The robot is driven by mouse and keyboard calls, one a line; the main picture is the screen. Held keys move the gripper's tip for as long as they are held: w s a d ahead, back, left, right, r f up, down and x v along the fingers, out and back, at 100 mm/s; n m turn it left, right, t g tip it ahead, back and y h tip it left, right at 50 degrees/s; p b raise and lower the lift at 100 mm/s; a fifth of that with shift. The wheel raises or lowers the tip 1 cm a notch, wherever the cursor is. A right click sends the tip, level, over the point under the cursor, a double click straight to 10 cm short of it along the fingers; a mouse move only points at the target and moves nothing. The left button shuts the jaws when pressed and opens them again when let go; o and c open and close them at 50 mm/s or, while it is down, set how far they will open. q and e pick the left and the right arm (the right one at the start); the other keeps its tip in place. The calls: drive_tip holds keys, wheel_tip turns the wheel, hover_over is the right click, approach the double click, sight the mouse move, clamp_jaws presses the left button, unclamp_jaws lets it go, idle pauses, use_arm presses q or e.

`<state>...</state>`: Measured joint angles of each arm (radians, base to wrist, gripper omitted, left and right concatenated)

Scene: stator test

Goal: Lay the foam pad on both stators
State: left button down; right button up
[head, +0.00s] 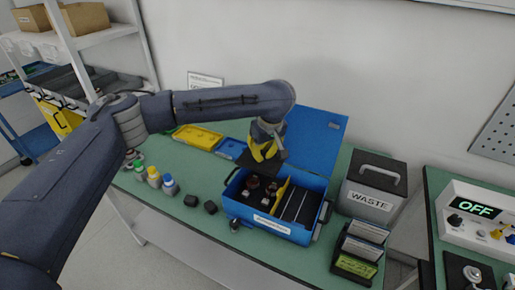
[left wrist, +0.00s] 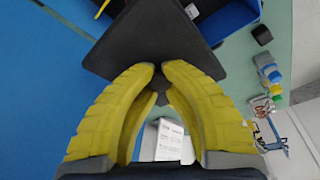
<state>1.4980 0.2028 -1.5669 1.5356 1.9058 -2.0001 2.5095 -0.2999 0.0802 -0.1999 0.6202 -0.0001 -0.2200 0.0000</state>
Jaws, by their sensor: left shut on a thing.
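My left gripper (head: 262,152) has yellow fingers and hangs above the blue case. It is shut on the dark foam pad (head: 247,159), which sticks out from the fingertips. In the left wrist view the flat black pad (left wrist: 155,38) is pinched at one edge between the yellow fingertips (left wrist: 162,72). Two dark, reddish round parts (head: 253,182) (head: 271,188), which look like the stators, sit in the left compartment of the open blue case (head: 285,231). The pad is apart from them, above the case's back left. My right gripper is out of view.
The case lid (head: 316,140) stands open behind. A yellow divider (head: 283,195) splits the case. Right of it are a waste bin (head: 370,190) and a card rack (head: 358,253). Small bottles (head: 154,177) and black blocks (head: 210,207) stand left on the green table.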

sight(266, 161)
use_arm(q)
drive_tip(key=shift+f, duration=5.35)
drive_tip(key=shift+f, duration=0.45)
drive_tip(key=c, duration=1.4)
unclamp_jaws()
drive_tip(key=v, duration=1.2)
